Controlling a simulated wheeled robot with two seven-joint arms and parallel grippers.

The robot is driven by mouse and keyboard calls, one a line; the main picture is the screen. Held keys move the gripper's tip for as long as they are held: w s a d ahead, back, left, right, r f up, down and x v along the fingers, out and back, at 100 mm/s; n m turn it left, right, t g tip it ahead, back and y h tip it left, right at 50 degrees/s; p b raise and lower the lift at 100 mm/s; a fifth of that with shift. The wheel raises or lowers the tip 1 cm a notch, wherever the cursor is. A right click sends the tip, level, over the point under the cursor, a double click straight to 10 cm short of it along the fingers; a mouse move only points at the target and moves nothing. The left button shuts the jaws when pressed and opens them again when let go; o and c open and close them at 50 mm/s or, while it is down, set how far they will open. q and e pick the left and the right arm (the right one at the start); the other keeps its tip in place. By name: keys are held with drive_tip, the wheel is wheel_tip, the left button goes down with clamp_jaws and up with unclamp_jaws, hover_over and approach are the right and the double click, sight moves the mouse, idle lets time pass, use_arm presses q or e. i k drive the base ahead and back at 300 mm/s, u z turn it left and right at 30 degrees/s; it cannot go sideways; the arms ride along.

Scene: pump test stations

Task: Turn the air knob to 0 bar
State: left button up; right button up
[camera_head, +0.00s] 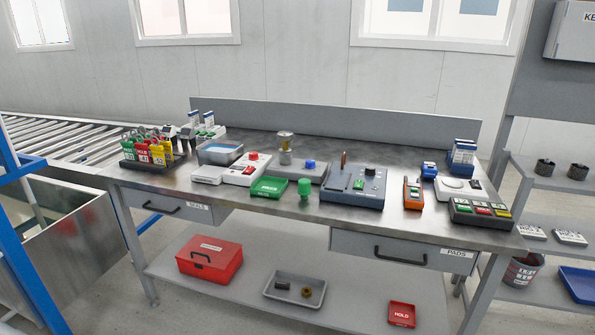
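A steel bench (300,215) stands ahead with several test units on it. A blue knob (310,163) sits on a grey unit (318,175) in the middle. To its right, a larger blue-grey unit (340,195) carries an upright brown lever (343,160) and a dark knob (370,171). I cannot tell which knob is the air knob; the labels and scale marks are too small to read. Neither of my grippers is in view.
A white unit with a red button (254,156), a green tray (268,187), a green knob-shaped piece (304,187) and an orange handheld device (413,193) lie near the front. A roller conveyor (60,140) is left; shelves (550,180) stand right. Drawers (390,248) front the bench.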

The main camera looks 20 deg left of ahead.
sight(310, 164)
drive_tip(key=z, duration=0.25)
drive_tip(key=k, duration=0.3)
drive_tip(key=u, duration=1.15)
drive_tip(key=i, duration=1.25)
